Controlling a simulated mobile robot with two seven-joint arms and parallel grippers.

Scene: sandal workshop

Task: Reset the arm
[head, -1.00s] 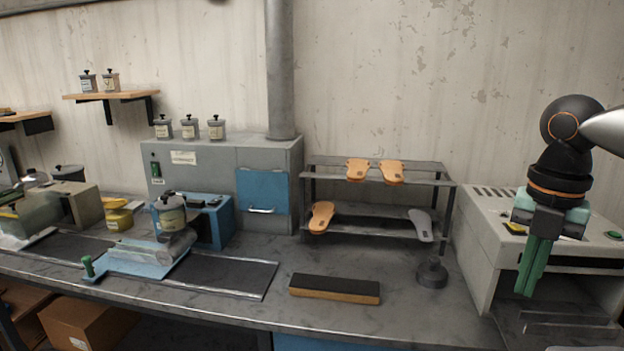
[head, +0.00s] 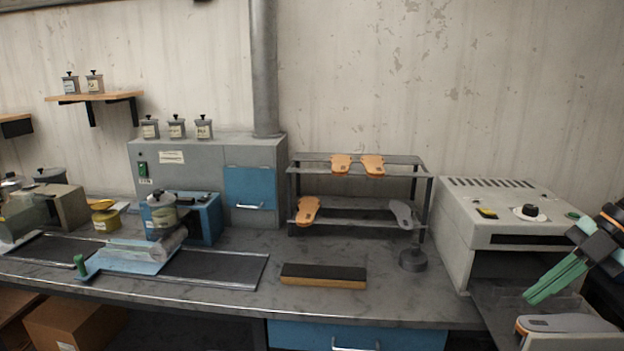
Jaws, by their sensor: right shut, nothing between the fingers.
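My right gripper (head: 553,281) is at the right edge of the head view, its green fingers closed together and empty. It points down and left, in front of the grey machine (head: 455,235) with an open slot. Its wrist is partly cut off by the frame edge. A sole with an orange edge and grey top (head: 567,324) lies below it at the lower right, apart from the fingers. My left gripper is not in view.
A rack (head: 357,187) holds orange and grey soles. A dark block (head: 323,275) and a round grey weight (head: 413,260) stand on the bench. A blue press (head: 205,222) and a rail (head: 215,268) are at left.

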